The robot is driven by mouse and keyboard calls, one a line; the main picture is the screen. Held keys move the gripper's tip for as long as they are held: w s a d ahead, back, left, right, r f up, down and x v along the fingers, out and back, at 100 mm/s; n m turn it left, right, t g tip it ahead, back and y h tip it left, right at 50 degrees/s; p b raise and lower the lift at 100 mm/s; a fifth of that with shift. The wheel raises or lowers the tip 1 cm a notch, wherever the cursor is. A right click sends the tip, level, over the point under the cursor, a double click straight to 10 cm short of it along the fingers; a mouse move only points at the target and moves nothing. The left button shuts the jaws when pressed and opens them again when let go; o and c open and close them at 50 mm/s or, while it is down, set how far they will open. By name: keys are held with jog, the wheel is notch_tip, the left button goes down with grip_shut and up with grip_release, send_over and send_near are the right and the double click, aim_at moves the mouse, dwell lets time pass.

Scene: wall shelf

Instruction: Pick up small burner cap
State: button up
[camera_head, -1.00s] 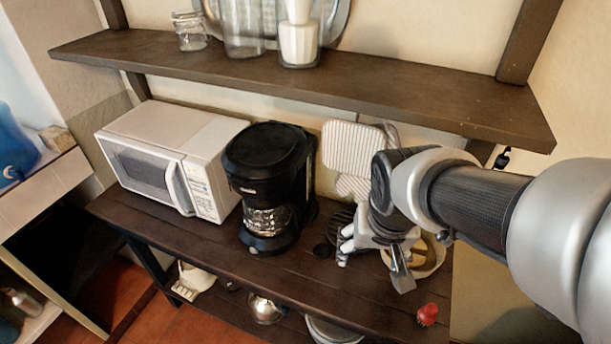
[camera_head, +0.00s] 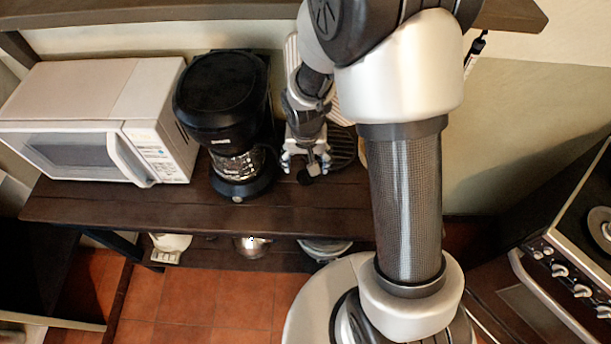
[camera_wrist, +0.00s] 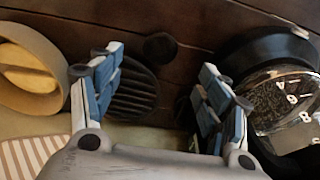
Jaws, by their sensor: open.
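The small burner cap (camera_wrist: 160,47) is a small black disc lying flat on the dark wooden shelf. In the wrist view it lies beyond my fingertips, in line with the gap between them. In the head view the cap (camera_head: 304,177) shows just at the fingertips, partly covered by them. My gripper (camera_wrist: 158,72) is open, with nothing between its fingers. In the head view my gripper (camera_head: 306,162) points down over the shelf, right of the coffee maker. I cannot tell its exact height above the cap.
A black ribbed round piece (camera_wrist: 132,92) lies beside the cap. The coffee maker (camera_head: 225,110) stands close on one side, a tan bowl (camera_wrist: 58,72) on the other. A microwave (camera_head: 100,120) is further left. The upper shelf (camera_head: 140,10) is overhead. A stove (camera_head: 570,240) stands right.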

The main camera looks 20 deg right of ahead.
aim_at(306, 176)
jog(key=f, duration=0.2)
jog(key=w+f+b, duration=0.1)
jog(key=f, duration=0.2)
jog(key=f+b, duration=0.1)
jog(key=f, duration=0.2)
jog(key=shift+w+d+f, duration=0.15)
jog(key=shift+f, duration=0.05)
jog(key=shift+c, duration=0.4)
jog(key=c, duration=1.1)
jog(key=shift+r, duration=0.15)
